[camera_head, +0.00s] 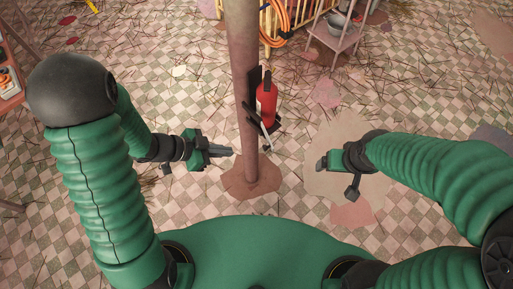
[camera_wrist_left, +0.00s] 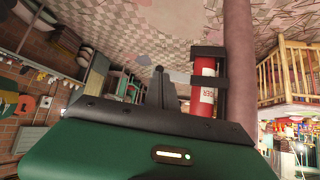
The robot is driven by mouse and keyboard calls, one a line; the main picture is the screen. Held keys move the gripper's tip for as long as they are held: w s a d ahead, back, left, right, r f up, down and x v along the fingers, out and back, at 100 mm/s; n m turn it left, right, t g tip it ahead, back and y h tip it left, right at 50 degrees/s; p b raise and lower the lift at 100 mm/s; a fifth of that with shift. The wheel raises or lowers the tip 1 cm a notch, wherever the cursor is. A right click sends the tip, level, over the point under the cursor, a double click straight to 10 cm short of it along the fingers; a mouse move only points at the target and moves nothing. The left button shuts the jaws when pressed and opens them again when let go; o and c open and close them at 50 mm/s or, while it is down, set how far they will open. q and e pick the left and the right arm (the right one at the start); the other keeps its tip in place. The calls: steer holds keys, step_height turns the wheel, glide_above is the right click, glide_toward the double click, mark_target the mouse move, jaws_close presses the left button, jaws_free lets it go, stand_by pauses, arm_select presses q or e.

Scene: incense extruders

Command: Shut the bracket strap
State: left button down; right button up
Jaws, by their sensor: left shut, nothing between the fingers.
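A red fire extinguisher (camera_head: 266,98) hangs on the right side of a brown pole (camera_head: 243,90), against a black bracket (camera_head: 252,100). In the left wrist view the extinguisher (camera_wrist_left: 203,85) stands beside the pole (camera_wrist_left: 238,60), with black bracket parts (camera_wrist_left: 222,75) around it. I cannot tell which part is the strap or how it sits. My left gripper (camera_head: 229,152) is shut and empty, left of the pole and lower in the picture than the extinguisher. Its fingers (camera_wrist_left: 158,85) show left of the extinguisher in the wrist view. My right gripper (camera_head: 321,163) is right of the pole; its fingers are unclear.
The pole's brown base (camera_head: 251,177) rests on a checkered floor littered with straw. A yellow railing (camera_head: 283,25) with orange hose (camera_head: 275,12) and a small shelf stand (camera_head: 334,38) are at the back. Shelving (camera_head: 8,75) stands at the left edge.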

arm_select(q)
steer(key=w+d+r+p+x, duration=0.1)
steer(key=x, duration=1)
steer(key=shift+d+r+p, duration=0.25)
steer(key=shift+d+p, duration=0.05)
steer(key=shift+p, duration=0.05)
arm_select(e)
steer(key=shift+v, duration=0.85)
arm_select(q)
steer(key=shift+a, duration=0.1)
arm_select(e)
steer(key=shift+w+a, duration=0.2)
